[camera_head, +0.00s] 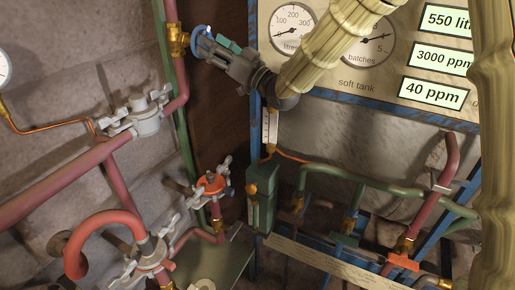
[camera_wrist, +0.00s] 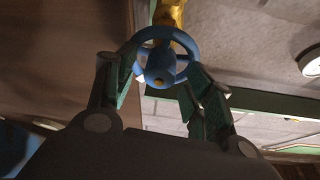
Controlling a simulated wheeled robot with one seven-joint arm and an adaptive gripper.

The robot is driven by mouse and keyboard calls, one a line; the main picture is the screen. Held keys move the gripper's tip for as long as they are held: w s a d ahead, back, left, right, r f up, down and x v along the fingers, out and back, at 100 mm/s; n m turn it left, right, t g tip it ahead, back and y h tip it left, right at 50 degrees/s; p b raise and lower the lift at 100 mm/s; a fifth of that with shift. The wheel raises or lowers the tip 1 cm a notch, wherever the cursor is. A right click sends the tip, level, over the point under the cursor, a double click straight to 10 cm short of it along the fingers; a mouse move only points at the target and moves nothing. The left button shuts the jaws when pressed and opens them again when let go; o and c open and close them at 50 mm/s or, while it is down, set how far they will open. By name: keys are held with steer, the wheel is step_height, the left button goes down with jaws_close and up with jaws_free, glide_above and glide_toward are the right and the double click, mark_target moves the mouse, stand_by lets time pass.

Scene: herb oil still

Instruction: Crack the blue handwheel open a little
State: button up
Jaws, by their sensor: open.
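The blue handwheel (camera_head: 202,36) is at the upper left of the head view, on a brass valve (camera_head: 178,40) on a red pipe. My gripper (camera_head: 216,43) comes to it from the right and partly hides it. In the wrist view the handwheel (camera_wrist: 192,44) faces me, with its ring, spokes and hub showing. My gripper's two green fingers (camera_wrist: 163,74) are apart, one at each side of the wheel's lower part. I cannot tell whether they touch the rim. Nothing is held.
An orange handwheel (camera_head: 212,184) sits lower down. A grey valve fitting (camera_head: 140,115) is on the pipes at left. A gauge panel (camera_head: 330,72) is behind my arm at right. Green pipes (camera_head: 375,182) run below it. Bare wall shows at upper left.

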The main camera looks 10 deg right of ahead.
steer(key=m+h+p, duration=0.1)
steer(key=m+p, duration=0.2)
steer(key=m+t+h+p, duration=0.1)
steer(key=m+p, duration=0.1)
steer(key=p, duration=0.2)
steer(key=m+t+h+p, duration=0.1)
steer(key=m+p, duration=0.2)
steer(key=p, duration=0.1)
steer(key=shift+s+a+r+m+h, duration=0.1)
steer(key=shift+s+r+m+h, duration=0.05)
steer(key=shift+r+m+h, duration=0.2)
steer(key=shift+m+h+p, duration=0.25)
steer(key=shift+m+p, duration=0.2)
steer(key=shift+p, duration=0.25)
